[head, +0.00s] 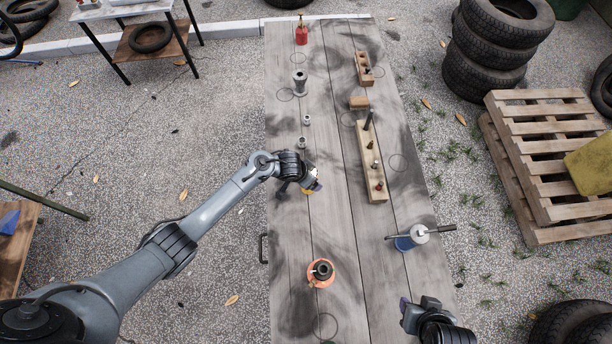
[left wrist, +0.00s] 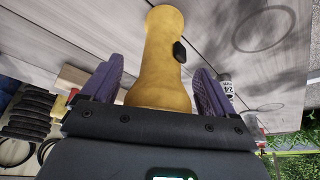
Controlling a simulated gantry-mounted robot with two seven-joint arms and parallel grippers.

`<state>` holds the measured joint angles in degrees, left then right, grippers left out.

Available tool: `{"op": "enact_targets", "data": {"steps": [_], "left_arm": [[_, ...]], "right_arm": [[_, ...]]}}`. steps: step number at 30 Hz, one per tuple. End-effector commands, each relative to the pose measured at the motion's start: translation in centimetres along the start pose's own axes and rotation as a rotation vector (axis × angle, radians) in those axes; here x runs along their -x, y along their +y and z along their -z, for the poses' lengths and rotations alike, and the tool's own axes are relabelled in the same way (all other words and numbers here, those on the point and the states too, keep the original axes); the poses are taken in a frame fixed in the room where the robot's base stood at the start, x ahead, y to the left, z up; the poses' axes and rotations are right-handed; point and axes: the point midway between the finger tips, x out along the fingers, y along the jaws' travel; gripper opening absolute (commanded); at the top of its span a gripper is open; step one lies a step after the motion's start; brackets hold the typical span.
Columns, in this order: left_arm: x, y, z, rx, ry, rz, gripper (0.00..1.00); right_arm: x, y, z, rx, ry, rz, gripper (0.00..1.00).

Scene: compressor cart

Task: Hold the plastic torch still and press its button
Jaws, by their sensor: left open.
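The yellow plastic torch (left wrist: 158,35) stands out in the left wrist view, with a black button (left wrist: 179,52) on its right side. My left gripper (left wrist: 160,68) is open, with one purple finger on each side of the torch's lower part in the picture; a gap shows at the right finger, and the left one is close to it. In the head view my left gripper (head: 309,181) is over the left part of the table, and it mostly hides the torch; a little yellow (head: 307,191) shows there. My right gripper (head: 416,306) is at the bottom right, apart from the torch; its opening is unclear.
The long wooden table (head: 290,230) carries an orange-based round part (head: 320,272), a blue part with a bar (head: 412,238), a wooden block with pegs (head: 370,160), small grey fittings (head: 301,143) and a red item (head: 301,35). Pallets (head: 545,150) and tyres (head: 490,50) stand to the right.

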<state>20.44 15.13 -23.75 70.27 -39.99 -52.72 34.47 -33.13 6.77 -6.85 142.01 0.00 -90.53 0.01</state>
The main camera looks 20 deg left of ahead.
Motion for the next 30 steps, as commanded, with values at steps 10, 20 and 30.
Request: {"op": "enact_targets", "data": {"steps": [10, 20, 30], "left_arm": [[-0.28, 0.04, 0.00, -0.002, 0.000, 0.000, 0.88], [-0.27, 0.04, -0.01, -0.001, 0.000, 0.000, 0.39], [-0.27, 0.03, -0.02, -0.001, 0.000, 0.000, 0.28]], "right_arm": [[-0.03, -0.11, -0.03, -0.003, 0.001, 0.003, 0.43], [-0.03, -0.04, -0.08, 0.001, 0.000, 0.001, 0.43], [-0.04, 0.11, -0.13, 0.007, -0.001, -0.004, 0.43]]}}
